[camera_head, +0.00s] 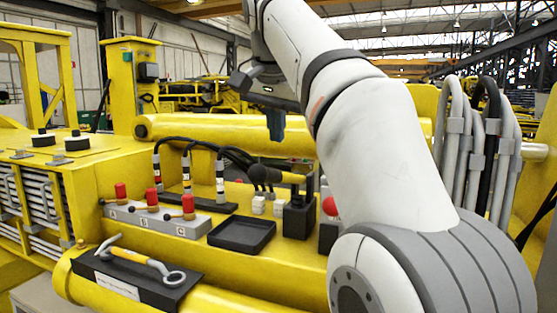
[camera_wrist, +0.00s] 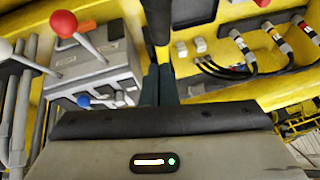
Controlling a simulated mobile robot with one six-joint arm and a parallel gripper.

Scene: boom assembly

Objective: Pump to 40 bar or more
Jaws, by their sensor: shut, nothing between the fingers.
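My gripper (camera_head: 276,126) is shut and empty, its dark fingers pointing down above the yellow deck. In the wrist view its fingers (camera_wrist: 159,72) are side by side. A lever with a black grip and yellow shaft (camera_head: 290,178) joins a black block (camera_head: 299,217), which looks like the hand pump. The gripper is above the grip in the head view. A dark bar (camera_wrist: 157,22), probably this lever, runs up from the fingertips in the wrist view; contact cannot be told. No pressure reading is legible.
A grey box (camera_wrist: 95,65) carries a red-ball lever (camera_wrist: 64,24) and a blue knob (camera_wrist: 83,101). Red-knobbed valves (camera_head: 152,198), a black tray (camera_head: 241,234), hoses (camera_head: 220,180) and a wrench (camera_head: 140,260) are nearby. My arm hides the deck's right side.

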